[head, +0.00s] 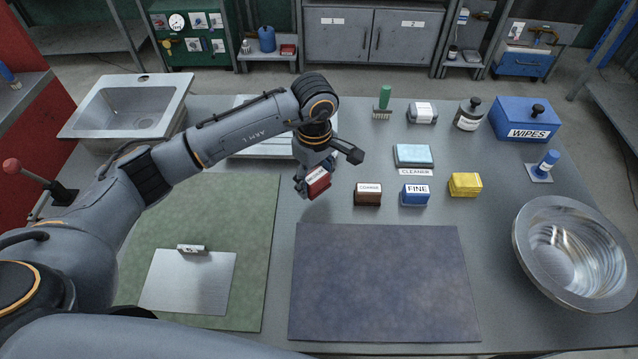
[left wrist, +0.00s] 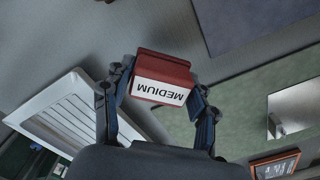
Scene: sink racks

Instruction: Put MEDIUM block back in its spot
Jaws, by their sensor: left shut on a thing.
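The red MEDIUM block (head: 318,181) is held in my left gripper (head: 313,182), above the table left of the other blocks. In the left wrist view the MEDIUM block (left wrist: 161,80) sits between both fingers of the left gripper (left wrist: 161,98), its white label facing the camera upside down. The gripper is shut on it. The brown COARSE block (head: 367,195) and the blue FINE block (head: 415,195) stand in a row to the right, with a gap between them. A yellow block (head: 465,185) is farther right. My right gripper is not in view.
A dark blue mat (head: 385,280) lies in front of the blocks. A green mat (head: 240,290) with a metal plate (head: 190,280) is at left. A light blue CLEANER pad (head: 414,155), a WIPES box (head: 527,118) and a metal bowl (head: 530,265) are on the right. A white slatted rack (head: 245,145) is behind the arm.

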